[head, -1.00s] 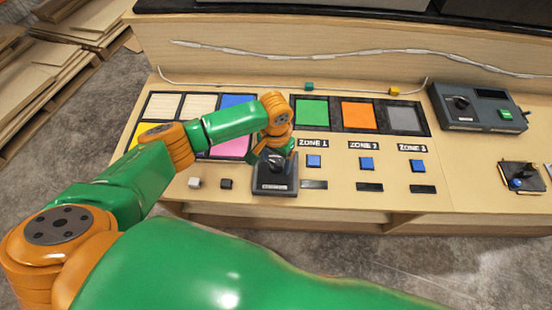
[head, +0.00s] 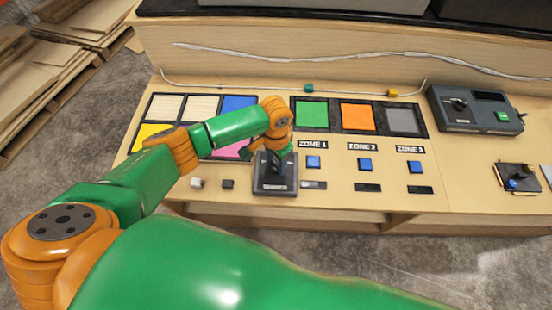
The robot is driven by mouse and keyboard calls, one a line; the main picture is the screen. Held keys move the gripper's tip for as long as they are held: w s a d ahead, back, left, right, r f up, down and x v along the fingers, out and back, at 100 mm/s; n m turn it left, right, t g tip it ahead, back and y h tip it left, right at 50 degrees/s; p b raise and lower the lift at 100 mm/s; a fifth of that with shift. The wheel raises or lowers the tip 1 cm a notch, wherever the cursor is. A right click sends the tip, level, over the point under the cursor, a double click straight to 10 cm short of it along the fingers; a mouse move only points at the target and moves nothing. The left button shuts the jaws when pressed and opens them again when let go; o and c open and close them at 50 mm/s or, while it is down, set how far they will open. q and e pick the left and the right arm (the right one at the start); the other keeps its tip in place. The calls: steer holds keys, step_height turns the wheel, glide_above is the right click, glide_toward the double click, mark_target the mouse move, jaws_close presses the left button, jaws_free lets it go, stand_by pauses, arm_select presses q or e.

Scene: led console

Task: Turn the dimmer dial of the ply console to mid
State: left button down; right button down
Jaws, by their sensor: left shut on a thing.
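The ply console (head: 450,190) is a light wooden desk with coloured panels and zone labels. The dimmer dial stands on a small dark base (head: 275,187) near the console's front edge, left of the zone 1 controls. My left gripper (head: 276,168) reaches down over this base from behind and is shut on the dial. The jaws and wrist hide most of the dial, so its pointer cannot be read. The bar display (head: 314,185) below zone 1 looks partly lit. My right gripper is out of view.
Blue buttons (head: 364,165) and dark bars lie to the right of the dial. A grey box (head: 476,108) with a knob and green button stands at the back right. Wooden boards (head: 60,60) lie at left.

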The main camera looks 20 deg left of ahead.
arm_select(q)
steer(key=m+p, duration=0.1)
steer(key=m, duration=0.1)
steer(key=shift+r+m, duration=0.1)
steer(key=shift+m, duration=0.3)
steer(key=m, duration=0.3)
steer(key=shift+m, duration=0.3)
steer(key=m+p, duration=0.1)
steer(key=m, duration=0.5)
steer(key=shift+c, duration=1.8)
jaws_free()
steer(key=shift+w, duration=0.1)
